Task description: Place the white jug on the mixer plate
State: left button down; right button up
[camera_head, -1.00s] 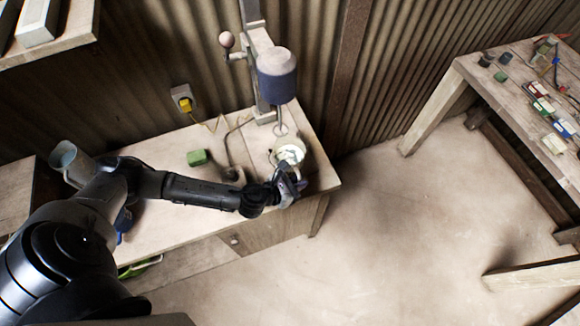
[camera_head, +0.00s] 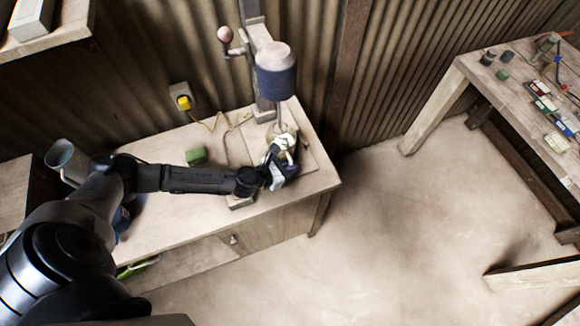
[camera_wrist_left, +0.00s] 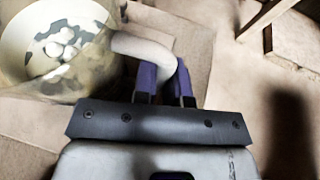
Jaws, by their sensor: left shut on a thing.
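The white jug (camera_head: 289,138) shows as a cream, round vessel at the mixer, partly hidden by my left gripper (camera_head: 279,166). In the left wrist view, the jug (camera_wrist_left: 38,45) is at the upper left, with pale lumps and dark patches inside. The purple fingers of my left gripper (camera_wrist_left: 163,80) are shut on its curved handle. The mixer (camera_head: 277,72) has a blue head and a thin shaft pointing down at the jug. The mixer plate (camera_head: 312,158) is a pale square on the bench. I cannot tell whether the jug touches it. My right gripper is not in view.
The wooden bench (camera_head: 170,225) also holds a green block (camera_head: 196,157). A yellow plug (camera_head: 184,103) with a cord is on the corrugated wall behind. A cluttered table (camera_head: 510,88) stands at the right, with open floor between.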

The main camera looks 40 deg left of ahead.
pick_arm(q)
jog(key=shift+w, duration=0.1)
jog(key=c, duration=1.6)
grip_release()
jog(key=shift+f, duration=0.1)
jog(key=o, duration=0.4)
jog(key=shift+o, duration=0.2)
